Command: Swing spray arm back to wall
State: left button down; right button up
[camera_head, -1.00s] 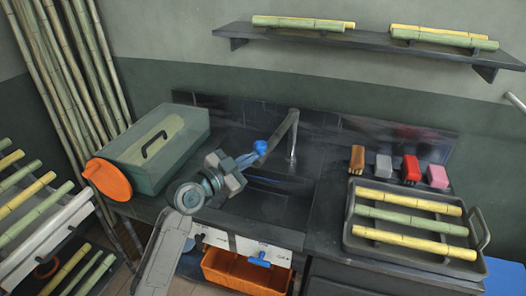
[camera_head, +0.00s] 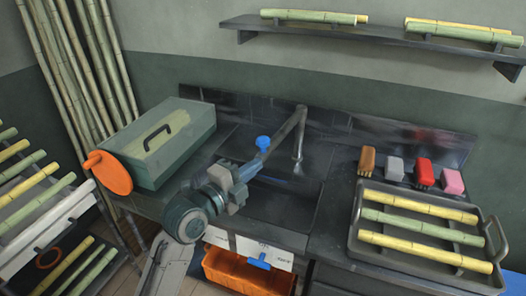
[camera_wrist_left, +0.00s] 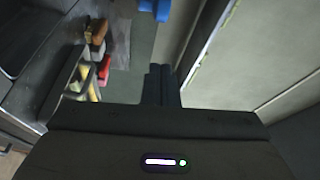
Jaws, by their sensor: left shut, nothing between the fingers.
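The spray arm (camera_head: 284,130) is a grey tube above the dark sink, reaching from its upright post near the back wall toward the front left. A blue knob (camera_head: 263,142) sits at its free end. My left gripper (camera_head: 256,163) is shut and empty, just below and in front of the knob; I cannot tell whether it touches the arm. In the left wrist view its closed dark fingers (camera_wrist_left: 161,84) point up toward a blue part (camera_wrist_left: 155,9) at the top edge, apart from it in the picture. My right gripper is not in view.
A green press box (camera_head: 165,145) with an orange disc (camera_head: 109,173) stands left of the sink. A grey tray (camera_head: 357,246) of cane pieces and several coloured blocks are on the right. An orange crate (camera_head: 245,277) is below. A wall shelf (camera_head: 375,40) hangs above.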

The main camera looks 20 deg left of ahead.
aim_at(265, 145)
pick_arm(q)
jog(key=p+x, duration=0.4)
jog(key=x, duration=0.6)
jog(key=a+p, duration=0.1)
jog(key=a, duration=0.3)
jog(key=shift+f, duration=0.2)
jog(key=shift+a, duration=0.1)
